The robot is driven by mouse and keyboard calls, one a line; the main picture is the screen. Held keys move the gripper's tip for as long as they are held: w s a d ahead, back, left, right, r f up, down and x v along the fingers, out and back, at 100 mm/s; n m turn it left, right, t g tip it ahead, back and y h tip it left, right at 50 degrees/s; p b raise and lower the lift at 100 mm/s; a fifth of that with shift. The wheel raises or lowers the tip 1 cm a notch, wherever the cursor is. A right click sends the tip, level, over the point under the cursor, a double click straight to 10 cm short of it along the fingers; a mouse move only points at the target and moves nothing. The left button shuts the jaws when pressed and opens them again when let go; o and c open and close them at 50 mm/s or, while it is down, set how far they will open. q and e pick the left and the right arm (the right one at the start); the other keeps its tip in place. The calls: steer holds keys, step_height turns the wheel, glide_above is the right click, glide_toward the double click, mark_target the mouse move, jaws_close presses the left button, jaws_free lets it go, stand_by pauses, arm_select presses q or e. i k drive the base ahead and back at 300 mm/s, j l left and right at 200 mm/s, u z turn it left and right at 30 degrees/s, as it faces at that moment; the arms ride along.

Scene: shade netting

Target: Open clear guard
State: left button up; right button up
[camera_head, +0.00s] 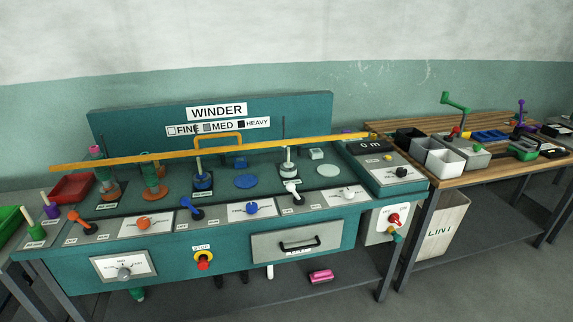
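A WINDER machine with a teal body stands on the left and centre. A long yellow bar (120,161) with a raised yellow handle (218,138) at its middle runs across the machine, in front of the spindles. It looks like the edge of the clear guard; the clear panel itself is too faint to make out, so I cannot tell its exact position. Spools and spindles, such as the blue-based one (203,182) and the black-and-white one (289,165), show around and below the bar. Neither of my grippers is in view.
The front panel has levers, knobs, a red stop button (203,259) and a drawer with a black handle (299,245). A wooden bench (455,178) with bins stands at right. A lint bin (443,225) is below it. A pink object (321,276) lies low down under the machine.

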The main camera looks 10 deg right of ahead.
mark_target(198, 152)
steer(key=z, duration=1.25)
steer(key=i+j+z, duration=0.25)
steer(key=i+j, duration=0.35)
